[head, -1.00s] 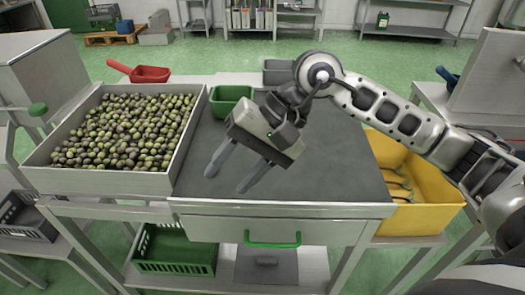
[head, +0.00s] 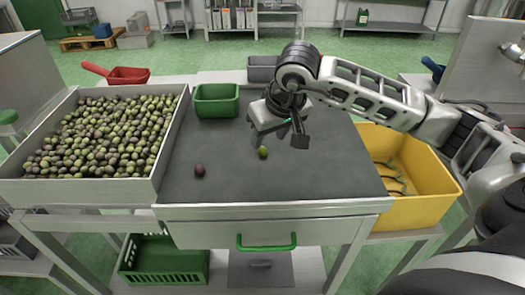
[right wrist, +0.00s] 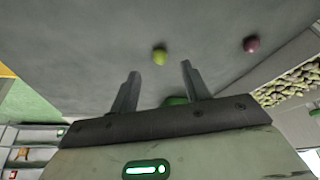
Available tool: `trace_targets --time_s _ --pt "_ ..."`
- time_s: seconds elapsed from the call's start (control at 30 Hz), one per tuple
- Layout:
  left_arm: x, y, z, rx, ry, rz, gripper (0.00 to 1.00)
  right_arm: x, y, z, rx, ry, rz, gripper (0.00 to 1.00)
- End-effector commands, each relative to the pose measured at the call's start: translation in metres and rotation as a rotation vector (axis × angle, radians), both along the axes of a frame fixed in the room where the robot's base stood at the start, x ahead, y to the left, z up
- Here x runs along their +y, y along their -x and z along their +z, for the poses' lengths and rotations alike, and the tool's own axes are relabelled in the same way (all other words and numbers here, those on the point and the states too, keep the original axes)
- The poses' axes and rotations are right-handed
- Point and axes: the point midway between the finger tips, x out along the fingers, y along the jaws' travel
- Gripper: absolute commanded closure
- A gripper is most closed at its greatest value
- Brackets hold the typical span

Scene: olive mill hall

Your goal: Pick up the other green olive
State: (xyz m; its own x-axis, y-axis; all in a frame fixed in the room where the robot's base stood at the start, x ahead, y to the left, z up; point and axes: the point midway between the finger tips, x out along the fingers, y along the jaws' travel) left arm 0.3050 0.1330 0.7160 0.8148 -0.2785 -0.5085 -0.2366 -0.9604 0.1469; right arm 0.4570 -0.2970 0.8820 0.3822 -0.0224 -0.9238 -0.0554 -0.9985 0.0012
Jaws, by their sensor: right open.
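A green olive (head: 263,152) lies on the dark grey table top, near its middle. A dark reddish-purple olive (head: 200,170) lies to its left and a little nearer the front edge. My right gripper (head: 278,143) is open and empty above the table, just behind and right of the green olive. In the right wrist view the green olive (right wrist: 160,56) shows centred between the spread fingers, beyond their tips, and the purple olive (right wrist: 251,44) lies off to the right. My left gripper is not in view.
A metal tray (head: 172,140) full of mixed olives stands at the left. A green bin (head: 216,108) and a grey bin (head: 262,70) stand at the back. A yellow bin (head: 425,207) is at the right.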

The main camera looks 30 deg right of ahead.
Motion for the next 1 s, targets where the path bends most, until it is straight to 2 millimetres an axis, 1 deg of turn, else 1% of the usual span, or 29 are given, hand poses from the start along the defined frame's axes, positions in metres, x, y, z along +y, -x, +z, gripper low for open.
trace_targets --time_s 0.07,0.23,0.3,0.4,0.67,0.77,0.8,0.83,0.87,1.0 --pt "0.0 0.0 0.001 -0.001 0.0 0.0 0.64 0.0 -0.002 -0.005 0.002 -0.001 -0.001 0.53" --pt "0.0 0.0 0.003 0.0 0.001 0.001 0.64 -0.001 -0.013 -0.028 0.005 -0.003 -0.001 0.53" --pt "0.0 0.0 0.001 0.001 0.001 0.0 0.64 -0.001 -0.017 -0.037 0.003 -0.003 0.0 0.53" --pt "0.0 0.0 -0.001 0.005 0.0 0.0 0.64 -0.002 -0.021 -0.046 0.003 -0.002 -0.001 0.53" --pt "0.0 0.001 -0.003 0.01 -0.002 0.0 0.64 -0.002 -0.022 -0.048 0.0 -0.001 0.0 0.53" --pt "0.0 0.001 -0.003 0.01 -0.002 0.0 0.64 -0.002 -0.022 -0.048 0.0 -0.001 0.0 0.78" --pt "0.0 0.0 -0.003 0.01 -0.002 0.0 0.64 -0.002 -0.022 -0.048 0.0 -0.001 0.0 0.9" --pt "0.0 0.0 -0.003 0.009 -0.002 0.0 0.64 -0.002 -0.022 -0.048 0.0 -0.001 -0.001 0.98" --pt "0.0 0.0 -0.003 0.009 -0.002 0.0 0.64 -0.002 -0.022 -0.048 0.0 -0.001 -0.001 1.0" --pt "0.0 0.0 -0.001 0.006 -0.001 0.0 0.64 -0.002 -0.022 -0.048 0.0 -0.001 -0.001 1.0"
